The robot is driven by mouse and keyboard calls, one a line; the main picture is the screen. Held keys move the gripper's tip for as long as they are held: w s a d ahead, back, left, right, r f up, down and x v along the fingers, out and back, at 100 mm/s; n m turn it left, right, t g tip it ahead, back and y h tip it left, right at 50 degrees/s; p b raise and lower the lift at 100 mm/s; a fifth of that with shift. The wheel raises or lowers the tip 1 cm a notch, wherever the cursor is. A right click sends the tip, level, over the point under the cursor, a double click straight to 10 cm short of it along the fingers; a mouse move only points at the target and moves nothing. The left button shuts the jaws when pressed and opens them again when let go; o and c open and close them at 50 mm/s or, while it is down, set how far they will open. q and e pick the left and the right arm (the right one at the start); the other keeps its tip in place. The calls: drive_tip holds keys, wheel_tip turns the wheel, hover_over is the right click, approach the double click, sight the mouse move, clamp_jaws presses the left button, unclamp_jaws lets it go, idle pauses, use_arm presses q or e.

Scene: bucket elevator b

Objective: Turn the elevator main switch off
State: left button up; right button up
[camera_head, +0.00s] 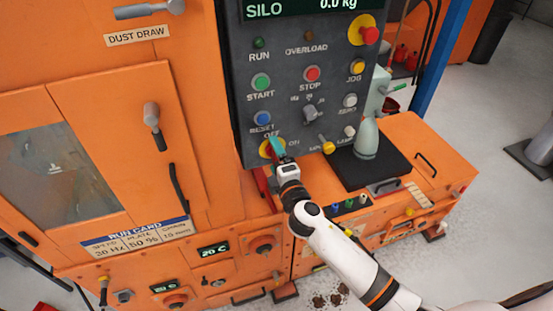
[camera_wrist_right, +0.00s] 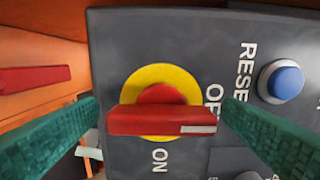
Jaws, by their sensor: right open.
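The main switch (camera_wrist_right: 158,118) is a red bar handle on a yellow disc at the lower left of the dark control panel (camera_head: 300,75). In the right wrist view the handle's white-marked end points to the OFF label (camera_wrist_right: 212,98), while the ON label (camera_wrist_right: 160,160) lies off to its side. My right gripper (camera_head: 277,148), with green fingers, is open in front of the switch. One finger is beyond each end of the handle, with small gaps visible. In the head view the gripper partly hides the switch (camera_head: 266,149). My left gripper is out of view.
The blue RESET button (camera_wrist_right: 281,81) is close to one finger; it also shows in the head view (camera_head: 263,118). Other knobs and buttons crowd the panel, including a yellow lever (camera_head: 327,145). Orange cabinet doors (camera_head: 120,150) with protruding handles stand to the left.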

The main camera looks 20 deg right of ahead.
drive_tip(key=shift+s, duration=0.1)
drive_tip(key=s+b, duration=0.3)
drive_tip(key=s, duration=0.9)
drive_tip(key=shift+d, duration=0.2)
drive_tip(key=shift+w, duration=0.1)
